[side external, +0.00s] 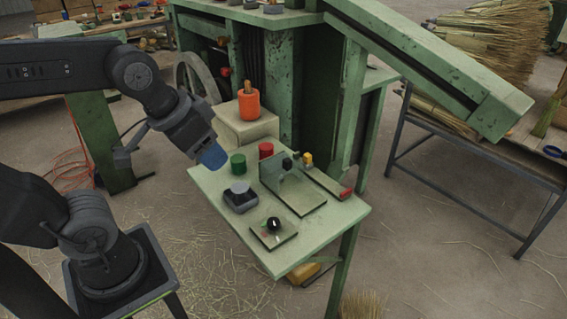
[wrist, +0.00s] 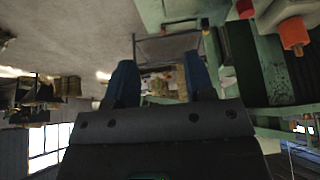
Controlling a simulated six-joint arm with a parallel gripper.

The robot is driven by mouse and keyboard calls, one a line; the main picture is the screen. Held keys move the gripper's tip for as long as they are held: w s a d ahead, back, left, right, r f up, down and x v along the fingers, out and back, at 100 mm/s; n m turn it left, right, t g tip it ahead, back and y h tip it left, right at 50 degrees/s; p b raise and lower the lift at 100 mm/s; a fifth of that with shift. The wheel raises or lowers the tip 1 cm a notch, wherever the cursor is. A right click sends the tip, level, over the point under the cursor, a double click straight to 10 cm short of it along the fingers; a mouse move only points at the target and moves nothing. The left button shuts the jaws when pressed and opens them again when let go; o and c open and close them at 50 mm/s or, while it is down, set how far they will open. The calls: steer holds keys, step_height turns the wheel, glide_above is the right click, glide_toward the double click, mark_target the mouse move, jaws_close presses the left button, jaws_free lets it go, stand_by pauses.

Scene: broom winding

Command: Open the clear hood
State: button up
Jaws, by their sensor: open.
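The clear hood (side external: 284,183) sits on the green side table (side external: 318,237), a see-through cover over a flat plate. It appears closed, though its outline is faint. A dark knob (side external: 287,164) shows at its top. My gripper (side external: 213,155) has blue fingers and hangs above and to the left of the table, apart from the hood. In the wrist view, my gripper (wrist: 160,80) has its two blue fingers spread with nothing between them. The hood cannot be made out in the wrist view.
Around the hood stand a green cylinder (side external: 238,164), a red cylinder (side external: 265,150), a grey block (side external: 240,199), a black knob on a plate (side external: 273,225) and a red-ended bar (side external: 328,182). An orange spool (side external: 249,104) stands behind. The green machine frame (side external: 352,90) rises at the back.

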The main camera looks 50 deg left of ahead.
steer(key=w+a+r+g, duration=0.2)
steer(key=w, duration=0.7)
steer(key=g, duration=0.3)
glide_above(287, 160)
step_height(287, 160, down, 11)
step_height(287, 160, down, 14)
steer(key=shift+w+r, duration=0.1)
steer(key=shift+r, duration=0.1)
jaws_close()
